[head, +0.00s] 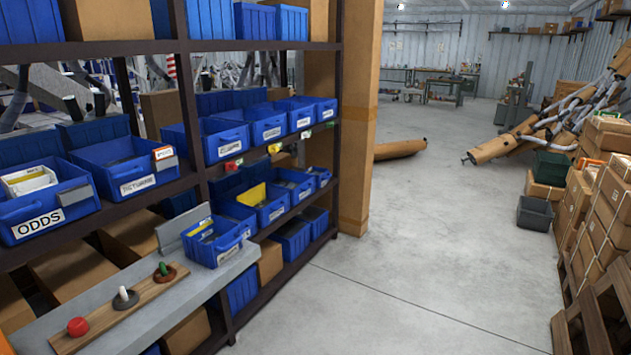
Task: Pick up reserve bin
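Several blue bins stand on the dark shelving at the left; I cannot read the word "reserve" on any label, so I cannot tell which is the reserve bin. One blue bin (217,241) stands on the grey ledge in front of the shelves, with yellow and other small items inside. A bin labelled ODDS (42,205) is at the far left, and a labelled bin (128,168) sits to its right. More labelled bins (266,124) line the shelf further right. Neither gripper is in view.
A wooden strip (125,307) with red, white and green knobs lies on the ledge. A wooden post (357,120) ends the shelving. Stacked cartons (604,190), a grey tub (534,213) and pallets (598,320) stand at the right. The concrete floor (450,240) between is clear.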

